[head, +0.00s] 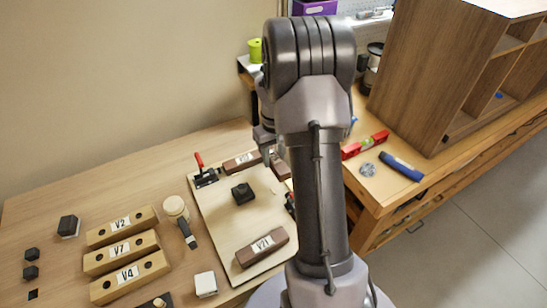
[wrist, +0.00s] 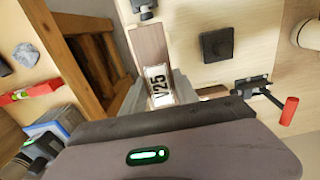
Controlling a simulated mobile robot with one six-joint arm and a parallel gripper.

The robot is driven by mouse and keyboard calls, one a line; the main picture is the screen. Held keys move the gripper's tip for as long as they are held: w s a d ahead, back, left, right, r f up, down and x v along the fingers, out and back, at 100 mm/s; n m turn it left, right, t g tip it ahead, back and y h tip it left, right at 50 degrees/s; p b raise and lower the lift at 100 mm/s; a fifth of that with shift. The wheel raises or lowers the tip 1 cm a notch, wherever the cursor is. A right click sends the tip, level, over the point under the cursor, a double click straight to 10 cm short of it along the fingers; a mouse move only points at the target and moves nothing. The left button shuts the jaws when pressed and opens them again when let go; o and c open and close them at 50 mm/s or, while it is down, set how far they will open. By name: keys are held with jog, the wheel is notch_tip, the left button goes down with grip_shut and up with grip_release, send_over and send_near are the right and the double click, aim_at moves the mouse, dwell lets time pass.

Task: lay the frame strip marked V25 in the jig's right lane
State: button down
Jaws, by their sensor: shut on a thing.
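The brown frame strip marked V25 (wrist: 150,50) is in my gripper (wrist: 158,98), which is shut around its labelled end in the wrist view. The strip runs along the right side of the pale jig board (head: 222,222), toward a dark clamp (wrist: 145,8). In the head view a dark brown part of the strip (head: 281,170) shows beside my arm, which hides my gripper's fingers. I cannot tell whether the strip rests on the board or hangs just above it. A black block (head: 243,193) is at the board's middle; it also shows in the wrist view (wrist: 216,45).
Strip V21 (head: 262,247) lies at the board's near edge; another labelled strip (head: 241,161) lies at its far edge. A red-handled clamp (head: 205,178) is at left. Light blocks V2 (head: 121,226), V7 and V4 stand left. A red level (head: 365,145) lies on the right bench.

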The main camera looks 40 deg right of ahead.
notch_tip(320, 180, down, 6)
jog(key=b, duration=0.4)
jog(key=shift+f+b, duration=0.1)
jog(key=shift+b, duration=0.2)
dwell(0.7)
jog(key=shift+s+f, duration=0.1)
jog(key=shift+f, duration=0.3)
dwell(0.7)
jog(key=c, duration=0.9)
grip_release()
jog(key=shift+a, duration=0.1)
jog(key=shift+o, duration=0.2)
jog(key=shift+c, duration=0.8)
